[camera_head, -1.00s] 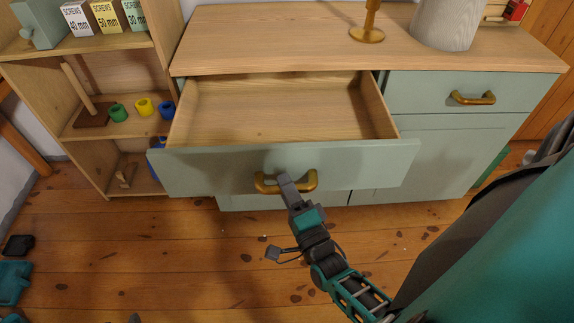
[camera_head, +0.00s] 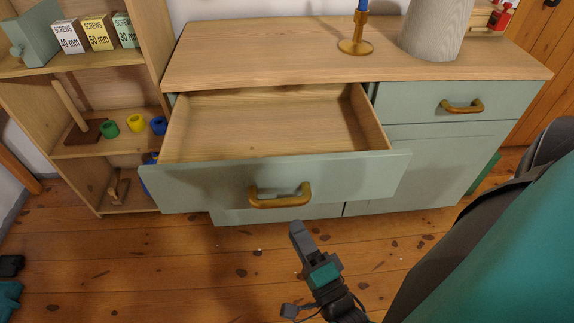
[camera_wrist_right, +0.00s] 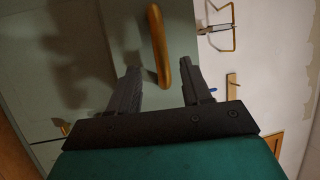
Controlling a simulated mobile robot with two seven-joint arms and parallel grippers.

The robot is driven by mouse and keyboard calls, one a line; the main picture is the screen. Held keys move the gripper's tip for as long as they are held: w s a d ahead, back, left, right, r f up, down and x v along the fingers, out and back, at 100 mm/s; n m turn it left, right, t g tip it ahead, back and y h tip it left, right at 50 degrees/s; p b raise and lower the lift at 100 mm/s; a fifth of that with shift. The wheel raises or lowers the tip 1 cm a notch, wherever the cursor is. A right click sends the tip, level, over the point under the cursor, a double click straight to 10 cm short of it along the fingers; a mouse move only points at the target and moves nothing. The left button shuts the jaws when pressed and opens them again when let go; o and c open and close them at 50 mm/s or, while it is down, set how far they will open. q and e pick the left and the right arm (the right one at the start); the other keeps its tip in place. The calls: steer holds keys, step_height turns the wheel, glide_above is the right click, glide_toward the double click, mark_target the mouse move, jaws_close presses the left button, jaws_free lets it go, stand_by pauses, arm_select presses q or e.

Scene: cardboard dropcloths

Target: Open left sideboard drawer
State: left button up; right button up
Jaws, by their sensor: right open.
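The left sideboard drawer (camera_head: 220,184) is pulled well out of the sage-green sideboard (camera_head: 425,160), and its bare wooden inside is empty. Its brass handle (camera_head: 279,200) is on the drawer front. My right gripper (camera_head: 297,230) is below and in front of the handle, apart from it in the head view. In the right wrist view my right gripper (camera_wrist_right: 164,85) is open, its two fingers on either side of the brass handle (camera_wrist_right: 159,45), which lies ahead of the fingertips.
The closed right drawer has its own brass handle (camera_head: 462,106). A candlestick (camera_head: 357,40) and a grey vase (camera_head: 433,30) stand on the sideboard top. An open shelf (camera_head: 95,140) with screw boxes and coloured rings is at the left. Wooden floor in front is clear.

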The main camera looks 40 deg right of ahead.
arm_select(q)
steer(key=shift+f, duration=0.15)
arm_select(e)
steer(key=v, duration=0.4)
steer(key=shift+s, duration=0.15)
arm_select(q)
steer(key=r+p, duration=0.1)
steer(key=p, duration=0.1)
steer(key=s+a+r+p, duration=0.1)
steer(key=r+p, duration=0.1)
steer(key=shift+a+y+p, duration=0.2)
steer(key=shift+y+p, duration=0.1)
arm_select(e)
steer(key=w+a+n+g+y, duration=0.2)
steer(key=n+g, duration=0.2)
steer(key=n, duration=0.6)
steer(key=w+a+r+n+g+y, duration=0.1)
steer(key=n+g, duration=0.4)
steer(key=n, duration=0.6)
steer(key=shift+w+a+r+y, duration=0.25)
steer(key=shift+w+a+y, duration=0.45)
steer(key=shift+w+y, duration=0.4)
